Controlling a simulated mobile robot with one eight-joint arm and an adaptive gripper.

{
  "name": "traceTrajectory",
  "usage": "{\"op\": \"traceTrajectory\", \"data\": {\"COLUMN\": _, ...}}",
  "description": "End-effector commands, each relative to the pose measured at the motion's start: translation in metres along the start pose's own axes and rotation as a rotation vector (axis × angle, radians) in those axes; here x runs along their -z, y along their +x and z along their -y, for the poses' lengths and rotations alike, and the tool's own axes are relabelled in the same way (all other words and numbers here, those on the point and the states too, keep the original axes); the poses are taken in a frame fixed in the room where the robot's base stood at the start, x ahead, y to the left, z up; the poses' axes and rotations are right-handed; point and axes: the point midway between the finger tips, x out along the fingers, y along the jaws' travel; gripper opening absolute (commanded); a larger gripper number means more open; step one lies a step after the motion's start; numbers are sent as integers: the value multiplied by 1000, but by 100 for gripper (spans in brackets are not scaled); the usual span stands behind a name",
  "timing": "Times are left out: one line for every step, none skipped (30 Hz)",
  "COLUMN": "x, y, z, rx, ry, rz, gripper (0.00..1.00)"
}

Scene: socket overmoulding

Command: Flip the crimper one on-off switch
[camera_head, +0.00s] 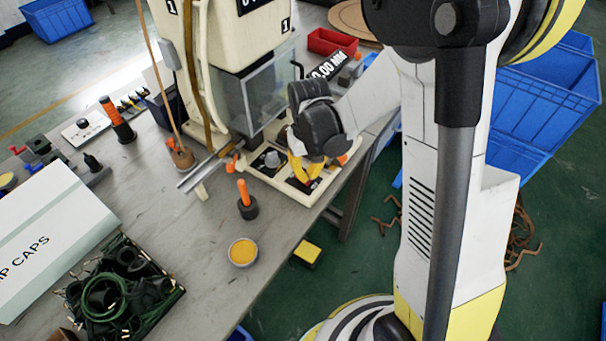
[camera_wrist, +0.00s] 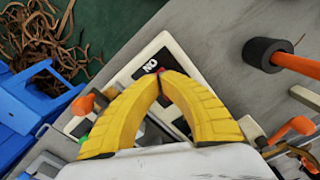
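Crimper one (camera_head: 225,50) is the cream machine marked 1, with a clear guard on its front. Its cream base plate (camera_head: 262,172) carries black panels. In the wrist view a black switch panel (camera_wrist: 151,63) shows an ON label, upside down. A small red spot shows right at my fingertips; I cannot tell whether they touch the switch, which they mostly hide. My gripper (camera_wrist: 162,73) has yellow fingers brought together at the tips, with nothing visible held. In the head view my gripper (camera_head: 306,180) points down over the base plate's right part.
An orange-handled tool in a black holder (camera_head: 247,204) and a bowl of yellow material (camera_head: 243,252) stand in front on the grey table (camera_head: 190,260). A red bin (camera_head: 332,42) is behind. Blue crates (camera_head: 545,95) are at the right.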

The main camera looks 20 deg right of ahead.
Motion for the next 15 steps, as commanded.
{"op": "traceTrajectory", "data": {"x": 0, "y": -7, "z": 0, "rx": 0, "ry": 0, "rz": 0, "gripper": 0}}
{"op": "traceTrajectory", "data": {"x": 0, "y": -10, "z": 0, "rx": 0, "ry": 0, "rz": 0, "gripper": 0}}
{"op": "traceTrajectory", "data": {"x": 0, "y": -14, "z": 0, "rx": 0, "ry": 0, "rz": 0, "gripper": 0}}
{"op": "traceTrajectory", "data": {"x": 0, "y": -17, "z": 0, "rx": 0, "ry": 0, "rz": 0, "gripper": 0}}
{"op": "traceTrajectory", "data": {"x": 0, "y": -20, "z": 0, "rx": 0, "ry": 0, "rz": 0, "gripper": 0}}
{"op": "traceTrajectory", "data": {"x": 0, "y": -23, "z": 0, "rx": 0, "ry": 0, "rz": 0, "gripper": 0}}
{"op": "traceTrajectory", "data": {"x": 0, "y": -26, "z": 0, "rx": 0, "ry": 0, "rz": 0, "gripper": 0}}
{"op": "traceTrajectory", "data": {"x": 0, "y": -29, "z": 0, "rx": 0, "ry": 0, "rz": 0, "gripper": 0}}
{"op": "traceTrajectory", "data": {"x": 0, "y": -32, "z": 0, "rx": 0, "ry": 0, "rz": 0, "gripper": 0}}
{"op": "traceTrajectory", "data": {"x": 0, "y": -35, "z": 0, "rx": 0, "ry": 0, "rz": 0, "gripper": 0}}
{"op": "traceTrajectory", "data": {"x": 0, "y": -37, "z": 0, "rx": 0, "ry": 0, "rz": 0, "gripper": 0}}
{"op": "traceTrajectory", "data": {"x": 0, "y": -41, "z": 0, "rx": 0, "ry": 0, "rz": 0, "gripper": 0}}
{"op": "traceTrajectory", "data": {"x": 0, "y": -43, "z": 0, "rx": 0, "ry": 0, "rz": 0, "gripper": 0}}
{"op": "traceTrajectory", "data": {"x": 0, "y": -46, "z": 0, "rx": 0, "ry": 0, "rz": 0, "gripper": 0}}
{"op": "traceTrajectory", "data": {"x": 0, "y": -50, "z": 0, "rx": 0, "ry": 0, "rz": 0, "gripper": 0}}
